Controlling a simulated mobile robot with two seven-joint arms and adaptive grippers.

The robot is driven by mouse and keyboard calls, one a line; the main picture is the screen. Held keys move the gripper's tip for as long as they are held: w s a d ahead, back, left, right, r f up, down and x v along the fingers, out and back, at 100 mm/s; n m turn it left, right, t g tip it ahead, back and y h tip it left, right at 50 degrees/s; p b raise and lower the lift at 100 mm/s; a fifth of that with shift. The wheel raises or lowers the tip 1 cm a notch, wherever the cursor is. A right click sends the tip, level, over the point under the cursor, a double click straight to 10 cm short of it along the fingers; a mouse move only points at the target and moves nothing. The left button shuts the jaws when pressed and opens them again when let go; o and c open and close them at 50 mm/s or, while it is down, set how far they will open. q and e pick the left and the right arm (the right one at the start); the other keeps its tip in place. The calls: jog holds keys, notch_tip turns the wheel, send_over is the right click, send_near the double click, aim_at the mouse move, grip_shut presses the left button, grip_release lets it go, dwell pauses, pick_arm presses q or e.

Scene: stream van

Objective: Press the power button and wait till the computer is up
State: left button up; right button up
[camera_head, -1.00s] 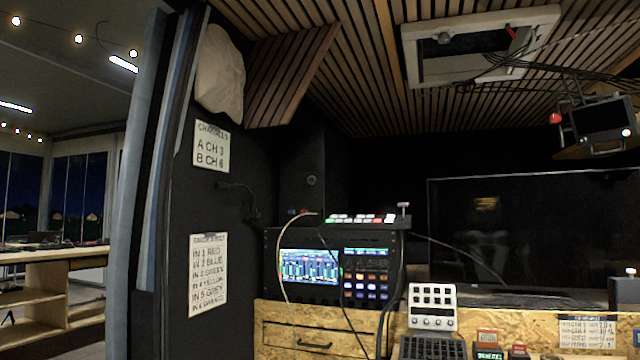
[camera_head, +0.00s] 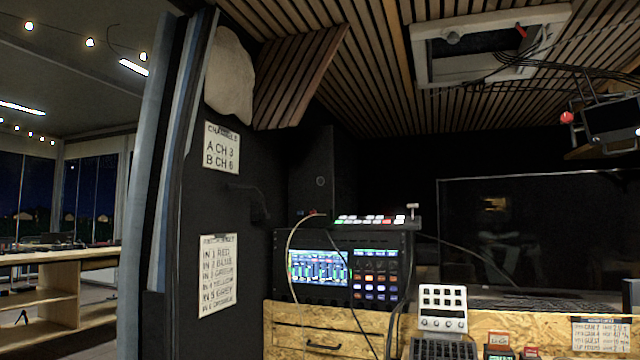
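A black rack unit (camera_head: 343,240) with a lit blue-green screen (camera_head: 319,267) and rows of lit buttons (camera_head: 376,279) stands on the wooden desk in the camera_head view. A switcher panel (camera_head: 378,220) with red, green and white keys sits on top of it. A large dark screen (camera_head: 530,232) at the right shows only faint reflections. I cannot make out a computer or which button is its power button. Neither of my grippers is in view.
The wooden desk (camera_head: 290,314) has a drawer and carries a white button pad (camera_head: 443,307) and a dark keypad (camera_head: 443,349). Cables hang over the rack unit. A wall panel with paper signs (camera_head: 218,275) stands left. A wooden shelf table (camera_head: 45,285) is further left.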

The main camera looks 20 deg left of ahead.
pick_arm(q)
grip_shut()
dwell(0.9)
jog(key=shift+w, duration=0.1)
